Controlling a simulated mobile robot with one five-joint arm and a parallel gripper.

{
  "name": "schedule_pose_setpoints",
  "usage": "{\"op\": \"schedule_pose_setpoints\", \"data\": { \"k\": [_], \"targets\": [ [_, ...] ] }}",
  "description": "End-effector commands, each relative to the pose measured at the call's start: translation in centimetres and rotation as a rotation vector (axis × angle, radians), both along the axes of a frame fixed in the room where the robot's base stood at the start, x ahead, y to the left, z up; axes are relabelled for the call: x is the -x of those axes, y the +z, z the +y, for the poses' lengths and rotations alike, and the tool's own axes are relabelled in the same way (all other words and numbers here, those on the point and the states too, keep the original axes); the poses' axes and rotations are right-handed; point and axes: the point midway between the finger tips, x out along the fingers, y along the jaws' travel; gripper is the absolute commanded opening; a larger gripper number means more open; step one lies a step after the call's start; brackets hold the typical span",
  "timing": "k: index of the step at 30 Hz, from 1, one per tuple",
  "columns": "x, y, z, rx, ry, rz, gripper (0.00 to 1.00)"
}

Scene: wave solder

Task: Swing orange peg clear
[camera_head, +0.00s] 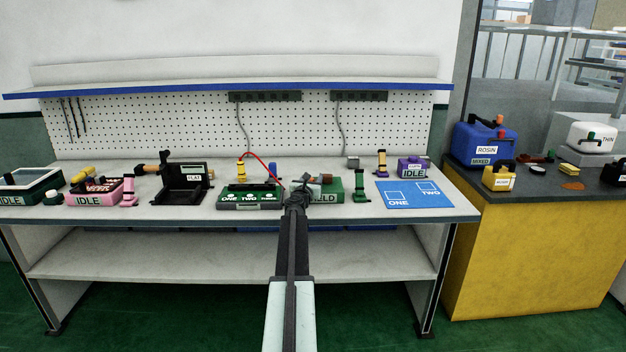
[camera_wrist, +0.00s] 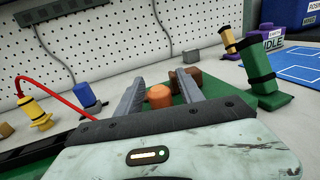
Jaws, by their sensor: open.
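The orange peg (camera_wrist: 159,96) shows in the wrist view as a short round-topped cylinder. It stands between the two grey fingers of my gripper (camera_wrist: 158,80), which are apart. I cannot tell whether either finger touches it. In the head view my gripper (camera_head: 296,192) is over the front of a green labelled block (camera_head: 333,190) and hides part of it; I cannot make out the peg clearly there. A brown piece (camera_wrist: 188,82) and a grey block (camera_wrist: 190,56) are just beyond the fingers.
A green-and-black post (camera_wrist: 262,82) stands close to the right. A yellow post (camera_wrist: 37,114) with a red cable (camera_wrist: 50,88) and a blue cylinder (camera_wrist: 86,93) are to the left. In the head view, a blue mat (camera_head: 415,202) marked ONE and TWO lies clear on the right.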

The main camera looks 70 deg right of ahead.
Motion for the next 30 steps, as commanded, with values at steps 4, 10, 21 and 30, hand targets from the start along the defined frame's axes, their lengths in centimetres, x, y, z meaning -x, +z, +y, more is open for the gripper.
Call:
{"op": "schedule_pose_setpoints", "data": {
  "k": [4, 10, 21, 30],
  "targets": [
    [0.03, 0.0, 0.03, 0.0, 0.0, 0.0, 0.2],
    [0.05, 0.0, 0.02, 0.0, 0.0, 0.0, 0.0],
    [0.07, 0.0, 0.0, 0.0, 0.099, 0.0, 0.0],
    [-0.11, -0.01, -0.18, 0.0, 0.343, 0.0, 0.0]
  ]
}}
